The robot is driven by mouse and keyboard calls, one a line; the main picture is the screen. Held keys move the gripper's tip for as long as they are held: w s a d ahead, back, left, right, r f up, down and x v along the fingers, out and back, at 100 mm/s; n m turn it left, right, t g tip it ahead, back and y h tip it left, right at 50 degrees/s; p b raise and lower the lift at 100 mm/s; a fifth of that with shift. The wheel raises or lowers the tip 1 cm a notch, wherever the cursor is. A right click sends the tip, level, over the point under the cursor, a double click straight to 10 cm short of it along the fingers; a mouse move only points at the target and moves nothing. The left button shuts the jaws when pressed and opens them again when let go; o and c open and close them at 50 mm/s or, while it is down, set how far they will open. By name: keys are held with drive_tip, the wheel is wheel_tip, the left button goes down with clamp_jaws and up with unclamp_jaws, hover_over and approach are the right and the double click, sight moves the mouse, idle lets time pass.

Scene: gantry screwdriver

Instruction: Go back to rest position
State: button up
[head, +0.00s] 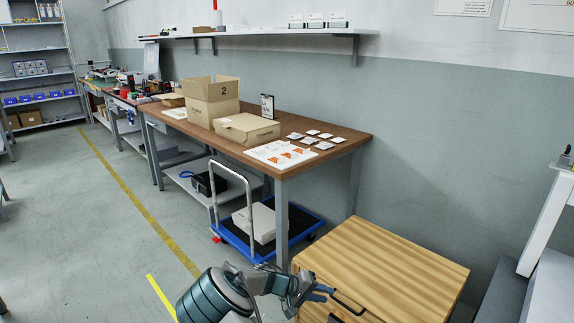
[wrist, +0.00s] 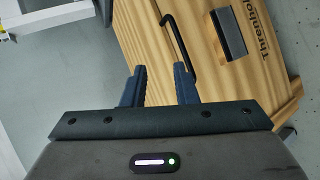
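My gripper (head: 322,292) is at the bottom of the head view, beside the left side of a light wooden cabinet (head: 385,265). In the wrist view, my gripper (wrist: 159,75) shows two dark blue fingers standing apart with nothing between them. The cabinet front (wrist: 220,50) lies beyond the fingers. Its black bar handle (wrist: 180,45) is close ahead of the right finger; I see no grip on it.
A brown-topped workbench (head: 350,140) with boxes stands behind the cabinet. A blue platform trolley (head: 228,232) is under it. A white table (head: 550,285) is at the right edge. The grey floor at left (head: 70,220) is clear.

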drive_tip(key=s+d+r+y+p, duration=0.1)
drive_tip(key=s+r+y+p, duration=0.3)
drive_tip(key=r, duration=1.3)
drive_tip(key=s+d+r+m+y+p, duration=0.1)
drive_tip(key=s+r+y+p, duration=0.3)
drive_tip(key=s+r+p, duration=0.9)
drive_tip(key=s+d+r+m+y+p, duration=0.1)
drive_tip(key=s+r+y+p, duration=0.3)
drive_tip(key=s+r+p, duration=0.5)
drive_tip(key=s+d+v, duration=0.1)
drive_tip(key=s+v, duration=0.2)
drive_tip(key=v, duration=1.1)
drive_tip(key=shift+d, duration=0.15)
drive_tip(key=shift+s, duration=0.1)
